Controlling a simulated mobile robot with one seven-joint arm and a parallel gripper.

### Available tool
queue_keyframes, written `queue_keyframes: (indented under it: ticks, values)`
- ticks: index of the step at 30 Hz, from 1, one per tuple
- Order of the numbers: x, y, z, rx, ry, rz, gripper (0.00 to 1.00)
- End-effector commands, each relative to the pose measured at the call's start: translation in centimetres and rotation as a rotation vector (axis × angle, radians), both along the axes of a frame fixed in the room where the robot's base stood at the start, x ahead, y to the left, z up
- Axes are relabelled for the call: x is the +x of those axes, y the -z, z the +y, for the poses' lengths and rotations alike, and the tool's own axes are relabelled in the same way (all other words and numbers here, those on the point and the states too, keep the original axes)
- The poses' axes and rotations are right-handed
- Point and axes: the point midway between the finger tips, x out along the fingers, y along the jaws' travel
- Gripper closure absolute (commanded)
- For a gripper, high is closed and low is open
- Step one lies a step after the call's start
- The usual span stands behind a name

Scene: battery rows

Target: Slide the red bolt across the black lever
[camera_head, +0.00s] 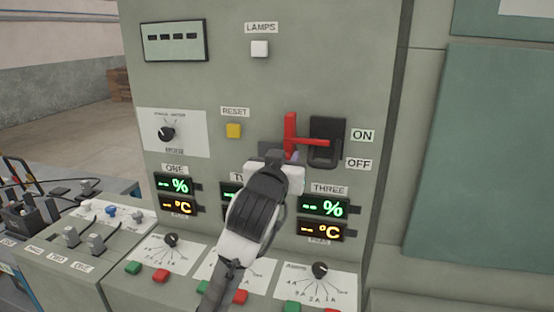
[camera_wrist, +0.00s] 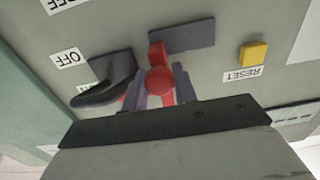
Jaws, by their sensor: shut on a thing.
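The red bolt (camera_head: 290,128) is on the grey panel, with an upright part and a bar that runs right, reaching in front of the black lever (camera_head: 325,155) in its dark housing. In the wrist view the bolt's round red knob (camera_wrist: 160,80) sits between the fingers of my gripper (camera_wrist: 160,90), which is shut on the bolt. The black lever (camera_wrist: 108,82) is just left of the fingers there. In the head view my gripper (camera_head: 284,160) comes from below and hides the bolt's lower part. How far the bar passes over the lever is hard to tell.
A dark grey plate (camera_wrist: 182,36) lies beside the bolt. A yellow RESET button (camera_head: 233,131) is to the left. ON and OFF labels (camera_head: 360,149) are to the right of the lever. Displays (camera_head: 323,208) and a sloped desk with knobs and buttons (camera_head: 319,270) are below.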

Motion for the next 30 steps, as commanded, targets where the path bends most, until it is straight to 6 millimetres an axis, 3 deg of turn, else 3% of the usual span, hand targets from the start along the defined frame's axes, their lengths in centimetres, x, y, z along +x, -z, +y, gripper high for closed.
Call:
queue_keyframes:
  ticks: [7, 8, 12, 23, 30]
  values:
    - [-0.1, 0.1, -0.3, -0.001, 0.009, 0.001, 1.00]
    - [-0.1, 0.1, -0.4, 0.000, 0.009, 0.002, 0.68]
    - [-0.1, 0.1, -0.3, -0.001, 0.008, 0.003, 0.53]
    - [-0.6, 0.2, 0.0, -0.003, 0.005, 0.002, 0.53]
    - [-4.9, 0.3, 1.4, -0.002, 0.005, -0.002, 0.53]
